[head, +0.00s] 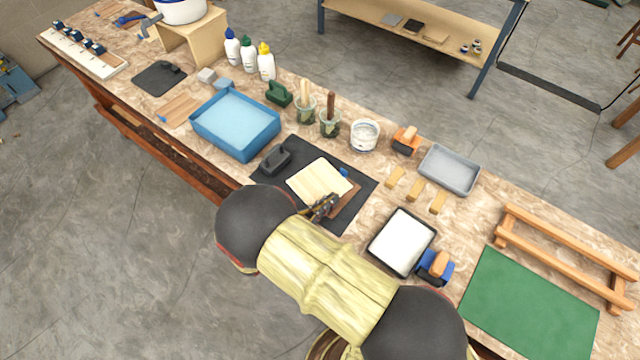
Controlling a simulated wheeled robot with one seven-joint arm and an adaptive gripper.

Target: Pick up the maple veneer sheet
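A pale, cream-coloured wood sheet (317,178), which looks like the maple veneer, lies on the black mat (268,188) in the middle of the bench. A darker brown piece (347,197) shows at its right side, partly under or beside it; I cannot tell which. A small blue item (344,172) is at the sheet's upper right edge. My gripper (325,204) is at the sheet's near edge, low over the mat. Its fingers are small and dark here, and I cannot tell whether they touch the sheet or are open. My arm hides the near part of the mat.
A black weight-like block (275,158) sits left of the sheet. A blue water tray (236,123) is farther left. Jars (330,122) stand behind, and a white-filled black tray (402,242) is at right. A green mat (530,305) lies at far right.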

